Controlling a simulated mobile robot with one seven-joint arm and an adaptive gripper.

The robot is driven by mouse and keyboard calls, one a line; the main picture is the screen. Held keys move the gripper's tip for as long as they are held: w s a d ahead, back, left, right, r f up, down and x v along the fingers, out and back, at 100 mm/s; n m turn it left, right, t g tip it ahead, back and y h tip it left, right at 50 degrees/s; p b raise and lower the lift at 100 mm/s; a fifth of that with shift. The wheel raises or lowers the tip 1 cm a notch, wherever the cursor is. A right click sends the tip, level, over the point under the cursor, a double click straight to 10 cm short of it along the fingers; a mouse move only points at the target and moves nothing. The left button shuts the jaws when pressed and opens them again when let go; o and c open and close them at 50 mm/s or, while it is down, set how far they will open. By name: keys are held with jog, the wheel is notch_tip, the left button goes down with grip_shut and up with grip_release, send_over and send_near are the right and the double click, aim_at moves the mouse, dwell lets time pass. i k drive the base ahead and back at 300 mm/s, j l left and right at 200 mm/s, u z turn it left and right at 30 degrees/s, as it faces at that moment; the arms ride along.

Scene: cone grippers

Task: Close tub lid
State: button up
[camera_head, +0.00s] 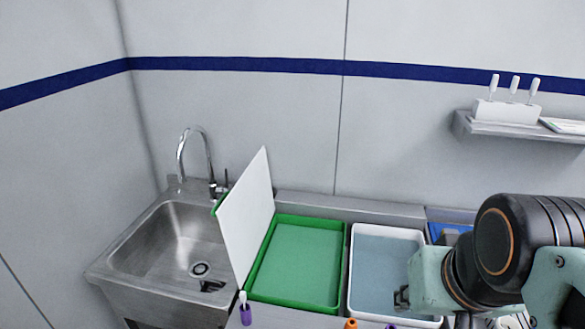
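A green tub (304,221) with a pale green inside sits on the counter right of the sink. A white lid panel (249,215) with a bit of green at its edge stands up steeply along the tub's left side, so the tub is open. My gripper (402,298) comes in from the right, over or beside the white tub, apart from the lid. Its dark fingertips are small and partly hidden by the pale green housing, so I cannot tell whether they are open.
A white tub (352,250) with a blue-grey inside stands right of the green tub. A steel sink (150,236) with a tall faucet (207,160) lies left of the lid. A purple item (246,314) and an orange item (351,324) are at the front. A wall shelf (500,128) is upper right.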

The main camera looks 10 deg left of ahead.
aim_at(244, 214)
jog(key=j+z, duration=0.3)
jog(key=j, duration=1.15)
jog(key=j+z, duration=0.3)
jog(key=j, duration=1.15)
jog(key=k+l+u, duration=0.25)
jog(key=l+u, duration=0.2)
jog(key=l, duration=0.1)
jog(key=i, duration=0.05)
